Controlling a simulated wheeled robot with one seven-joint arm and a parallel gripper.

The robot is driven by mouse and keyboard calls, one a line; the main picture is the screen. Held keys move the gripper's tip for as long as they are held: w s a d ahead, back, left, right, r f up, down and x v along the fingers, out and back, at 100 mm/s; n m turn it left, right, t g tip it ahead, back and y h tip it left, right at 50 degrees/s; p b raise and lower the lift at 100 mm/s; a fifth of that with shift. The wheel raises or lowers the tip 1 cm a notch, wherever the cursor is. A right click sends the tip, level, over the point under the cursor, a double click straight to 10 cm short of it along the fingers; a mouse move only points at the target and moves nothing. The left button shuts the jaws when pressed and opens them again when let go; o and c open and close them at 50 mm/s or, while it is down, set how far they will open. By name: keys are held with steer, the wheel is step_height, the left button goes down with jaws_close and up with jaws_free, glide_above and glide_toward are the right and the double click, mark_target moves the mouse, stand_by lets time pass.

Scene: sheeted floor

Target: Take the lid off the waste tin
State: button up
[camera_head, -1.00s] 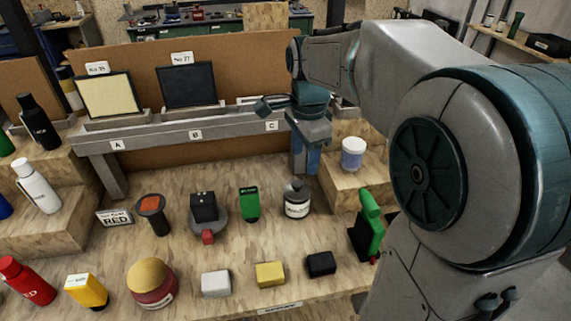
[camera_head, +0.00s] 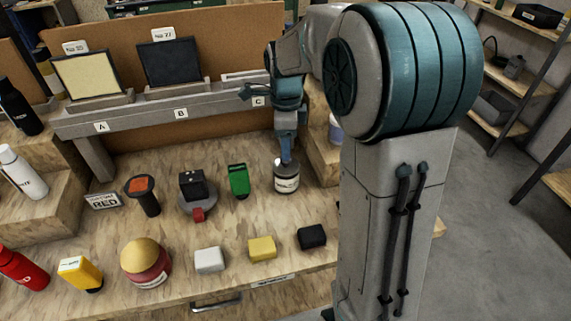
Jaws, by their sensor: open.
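A green item (camera_head: 238,181) and a black box on a round grey base (camera_head: 192,186) stand left of the tin. White, yellow and black blocks (camera_head: 312,237) lie in front. A wooden step (camera_head: 322,150) rises close on the right. A grey shelf (camera_head: 222,98) runs behind.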

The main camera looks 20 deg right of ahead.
mark_target(286, 163)
steer(key=f, duration=0.5)
steer(key=shift+w+d+f+p, duration=0.1)
steer(key=shift+w+p, duration=0.1)
steer(key=shift+p, duration=0.1)
steer(key=shift+c, duration=0.3)
steer(key=c, duration=1)
